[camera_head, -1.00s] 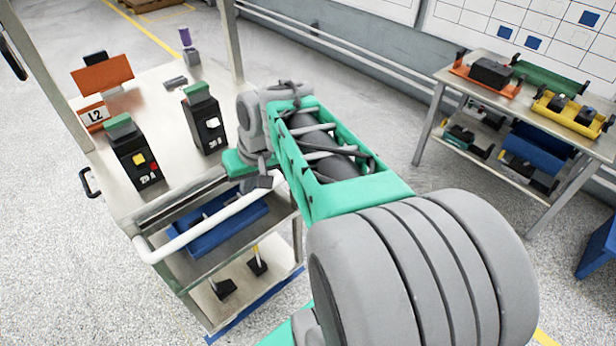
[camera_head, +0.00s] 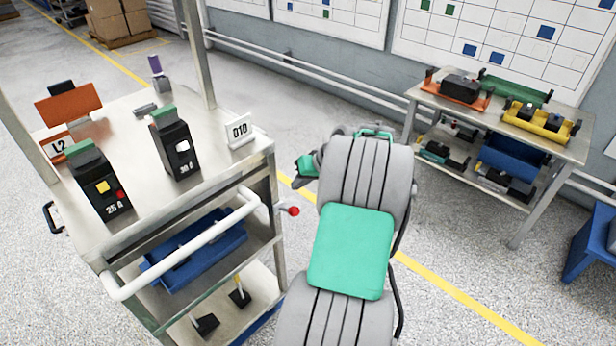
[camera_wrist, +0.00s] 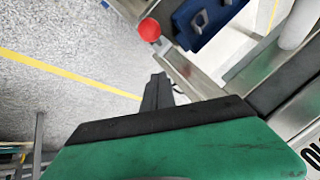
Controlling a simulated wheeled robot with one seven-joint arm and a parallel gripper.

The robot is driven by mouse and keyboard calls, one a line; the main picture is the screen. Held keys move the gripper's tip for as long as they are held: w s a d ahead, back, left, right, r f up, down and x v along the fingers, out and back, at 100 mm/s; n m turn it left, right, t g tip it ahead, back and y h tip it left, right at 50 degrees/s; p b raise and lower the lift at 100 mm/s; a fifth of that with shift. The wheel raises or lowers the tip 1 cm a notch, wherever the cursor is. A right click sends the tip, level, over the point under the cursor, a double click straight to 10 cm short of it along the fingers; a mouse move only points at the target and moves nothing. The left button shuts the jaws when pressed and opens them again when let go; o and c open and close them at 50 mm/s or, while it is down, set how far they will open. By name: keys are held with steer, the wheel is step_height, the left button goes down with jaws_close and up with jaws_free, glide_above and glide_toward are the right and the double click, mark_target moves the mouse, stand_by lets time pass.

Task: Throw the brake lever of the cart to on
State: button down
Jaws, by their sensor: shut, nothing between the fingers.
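The cart (camera_head: 122,138) stands at the left in the head view, with a white push handle along its near side. The brake lever (camera_head: 293,211) shows as a red knob on a short arm at the cart's right side, below the top. In the wrist view its red knob (camera_wrist: 148,29) is near the top, beyond my fingertips and apart from them. My gripper (camera_head: 301,180) is just above the knob in the head view, partly hidden by my arm. In the wrist view its dark fingers (camera_wrist: 157,92) are together and empty.
Two breakers, one marked 25 A (camera_head: 101,190) and one marked 30 A (camera_head: 177,146), stand on the cart top. A card marked 010 (camera_head: 239,131) is at its right edge. A blue bin (camera_head: 195,252) sits below. A side table (camera_head: 560,145) is at right; floor between is clear.

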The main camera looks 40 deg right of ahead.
mark_target(288, 210)
steer(key=shift+s+a+f, duration=0.5)
steer(key=shift+a+f, duration=0.05)
steer(key=shift+f, duration=0.2)
steer(key=shift+s+a+f, duration=0.45)
steer(key=shift+a+f, duration=0.1)
steer(key=shift+f, duration=0.2)
steer(key=shift+s+f, duration=0.1)
